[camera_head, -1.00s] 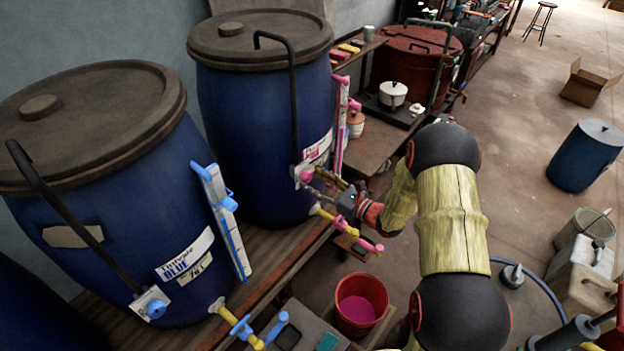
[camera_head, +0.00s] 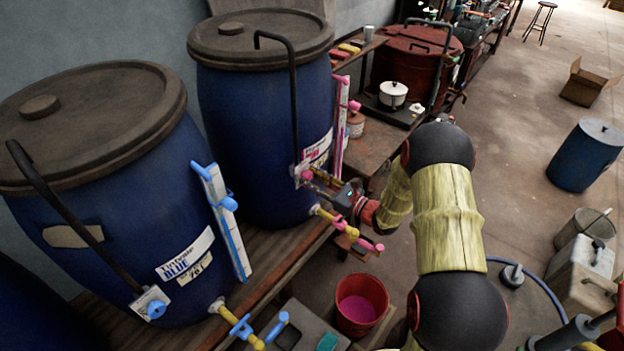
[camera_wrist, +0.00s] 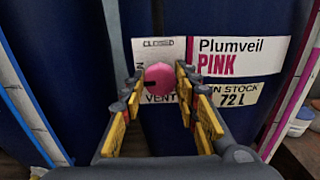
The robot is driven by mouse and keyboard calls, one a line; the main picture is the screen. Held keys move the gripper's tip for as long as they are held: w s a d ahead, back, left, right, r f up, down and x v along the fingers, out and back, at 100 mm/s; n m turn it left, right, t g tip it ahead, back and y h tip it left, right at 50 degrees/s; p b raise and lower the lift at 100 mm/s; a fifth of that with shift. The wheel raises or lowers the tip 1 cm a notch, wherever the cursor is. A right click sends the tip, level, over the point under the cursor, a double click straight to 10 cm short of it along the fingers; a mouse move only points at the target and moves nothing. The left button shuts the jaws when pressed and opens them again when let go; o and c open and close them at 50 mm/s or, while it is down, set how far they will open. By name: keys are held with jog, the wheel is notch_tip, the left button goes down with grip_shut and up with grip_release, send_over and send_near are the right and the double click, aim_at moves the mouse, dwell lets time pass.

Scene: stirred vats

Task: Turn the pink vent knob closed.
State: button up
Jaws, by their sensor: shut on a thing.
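The pink vent knob (camera_wrist: 159,76) is round and sits on a white plate (camera_wrist: 151,50) on the front of the pink-labelled blue vat. In the wrist view a dark mark on the knob points left. The plate reads CLOSED above the knob and VENT below it; lettering at the left is partly hidden. My gripper (camera_wrist: 157,84) has its yellow-padded fingers on both sides of the knob, shut on it. In the head view the knob (camera_head: 307,174) shows just at the tips of my gripper (camera_head: 315,178).
The pink vat (camera_head: 245,130) has a pink sight gauge (camera_head: 341,125) on its right and a pink-handled tap (camera_head: 343,226) below my gripper. A blue-labelled vat (camera_head: 100,200) stands at left. A red bucket (camera_head: 378,286) with pink liquid stands below.

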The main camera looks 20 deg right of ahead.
jog(key=c, duration=0.3)
jog(key=shift+m, duration=0.4)
jog(key=m+p, duration=0.2)
jog(key=m, duration=0.1)
jog(key=shift+m, duration=0.4)
jog(key=m+p, duration=0.2)
jog(key=m, duration=0.2)
jog(key=shift+m, duration=0.3)
jog(key=m+p, duration=0.2)
jog(key=m, duration=0.2)
jog(key=shift+p, duration=0.35)
jog(key=m+p, duration=0.1)
jog(key=m, duration=0.3)
jog(key=shift+m+p, duration=0.3)
jog(key=shift+p, duration=0.05)
jog(key=shift+f, duration=0.1)
jog(key=o, duration=1.2)
jog(key=shift+c, duration=0.2)
